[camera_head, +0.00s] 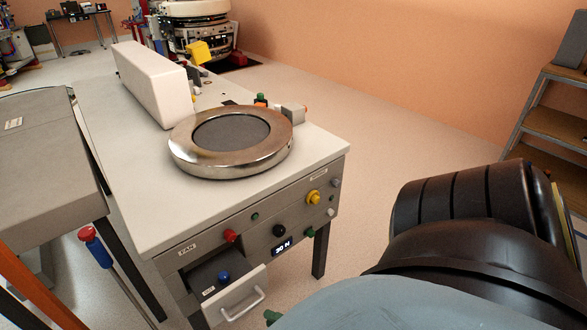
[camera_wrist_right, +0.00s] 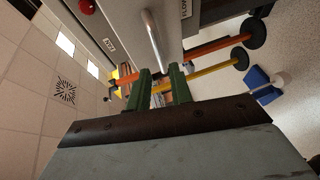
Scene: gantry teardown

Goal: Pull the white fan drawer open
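The white fan drawer (camera_head: 243,297) is in the front of the table, below the FAN label, in the head view. It stands partly out, with its dark inside and a blue knob (camera_head: 224,277) showing. Its metal handle (camera_head: 244,304) also shows in the right wrist view (camera_wrist_right: 153,38). My right gripper (camera_wrist_right: 161,76) is open, its green fingers apart with no object held. The handle's near end lies close to the gap between the fingertips; contact cannot be told. In the head view only a green bit of this gripper shows, right of the handle. My left gripper is out of view.
The table front carries a red knob (camera_head: 231,236), a black knob (camera_head: 279,230) and a yellow knob (camera_head: 313,197) above the drawer. A round metal ring (camera_head: 181,153) and a white block (camera_head: 150,82) stand on top.

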